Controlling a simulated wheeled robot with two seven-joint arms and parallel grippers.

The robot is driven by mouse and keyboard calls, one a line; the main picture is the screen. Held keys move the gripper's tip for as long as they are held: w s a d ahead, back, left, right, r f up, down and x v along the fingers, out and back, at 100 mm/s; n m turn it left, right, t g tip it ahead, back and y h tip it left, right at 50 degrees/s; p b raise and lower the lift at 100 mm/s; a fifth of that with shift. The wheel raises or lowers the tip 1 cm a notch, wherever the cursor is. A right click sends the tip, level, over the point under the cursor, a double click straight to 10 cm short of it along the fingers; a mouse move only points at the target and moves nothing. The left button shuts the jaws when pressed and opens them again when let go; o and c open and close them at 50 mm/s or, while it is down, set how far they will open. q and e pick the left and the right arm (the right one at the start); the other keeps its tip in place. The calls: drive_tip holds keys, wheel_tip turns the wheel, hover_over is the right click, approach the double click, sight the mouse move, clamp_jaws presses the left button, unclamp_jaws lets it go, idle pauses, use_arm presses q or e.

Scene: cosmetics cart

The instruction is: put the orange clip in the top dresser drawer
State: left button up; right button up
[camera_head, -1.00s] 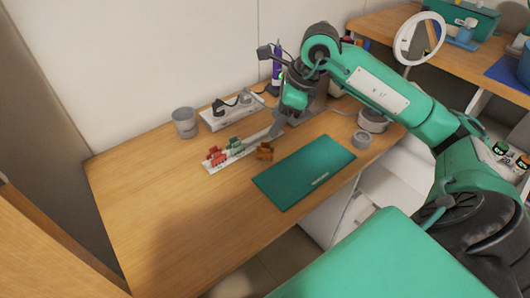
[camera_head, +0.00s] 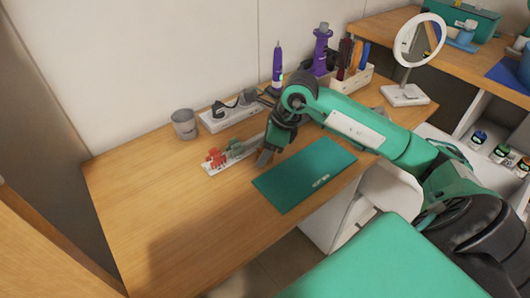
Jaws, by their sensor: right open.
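My right gripper (camera_head: 266,156) reaches in from the right and points down at the desk, at the right end of a white strip tray (camera_head: 214,169). Its jaws are open, though the gap between the fingers is hard to see. I cannot make out the orange clip now; the gripper covers the spot where it showed earlier. Red clips (camera_head: 216,158) and a green clip (camera_head: 236,148) sit on the tray. A white drawer unit (camera_head: 322,226) stands under the desk, partly hidden by my arm; I cannot tell its drawers' state. My left gripper is out of view.
A teal mat (camera_head: 305,175) lies right of the gripper. A grey cup (camera_head: 184,124), a white holder (camera_head: 229,116) and a purple bottle (camera_head: 277,66) stand behind. A round mirror (camera_head: 419,40) stands farther right. The desk's left part is clear.

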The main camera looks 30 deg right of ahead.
drive_tip(key=shift+c, duration=0.2)
drive_tip(key=c, duration=1)
drive_tip(key=shift+r, duration=0.15)
